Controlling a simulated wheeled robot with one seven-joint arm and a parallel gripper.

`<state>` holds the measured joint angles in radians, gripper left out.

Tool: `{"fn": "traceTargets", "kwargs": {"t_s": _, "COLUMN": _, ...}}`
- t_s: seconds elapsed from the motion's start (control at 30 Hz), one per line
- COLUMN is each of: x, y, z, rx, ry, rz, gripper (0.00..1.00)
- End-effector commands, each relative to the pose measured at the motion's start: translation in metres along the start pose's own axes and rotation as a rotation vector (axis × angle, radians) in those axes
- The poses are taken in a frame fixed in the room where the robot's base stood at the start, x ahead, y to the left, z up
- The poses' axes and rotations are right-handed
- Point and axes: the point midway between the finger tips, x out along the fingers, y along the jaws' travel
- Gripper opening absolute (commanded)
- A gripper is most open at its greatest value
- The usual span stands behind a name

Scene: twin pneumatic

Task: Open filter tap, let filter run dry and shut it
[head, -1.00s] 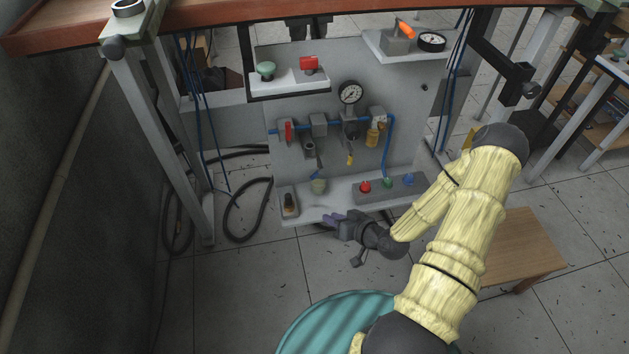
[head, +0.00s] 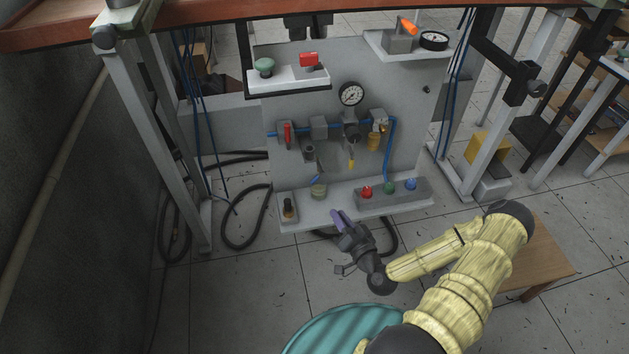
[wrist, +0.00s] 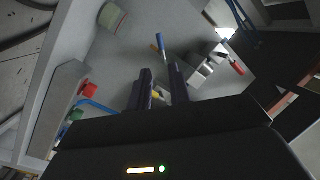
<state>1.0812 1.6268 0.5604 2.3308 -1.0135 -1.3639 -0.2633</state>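The filter (head: 309,152) hangs below the blue air line on the grey panel. My gripper (head: 340,219) is in front of the shelf edge, low and right of the cup, pointing up-left toward the panel. In the wrist view its two fingers (wrist: 160,72) are apart with nothing held.
A box with red, green and blue buttons (head: 392,197) is on the shelf's right. A red valve handle (head: 287,134), a gauge (head: 351,94) and a yellow-tipped part (head: 351,161) are on the panel. A wooden stool (head: 535,255) stands at right. Black hoses lie on the floor.

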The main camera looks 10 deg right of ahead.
Motion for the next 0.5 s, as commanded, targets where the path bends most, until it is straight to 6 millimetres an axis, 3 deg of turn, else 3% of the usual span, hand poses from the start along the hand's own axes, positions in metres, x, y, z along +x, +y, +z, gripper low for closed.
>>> {"fn": "traceTargets", "kwargs": {"t_s": 0.5, "x": 0.088, "y": 0.002, "z": 0.003, "rx": -0.002, "ry": 0.001, "rz": -0.003, "gripper": 0.2}}
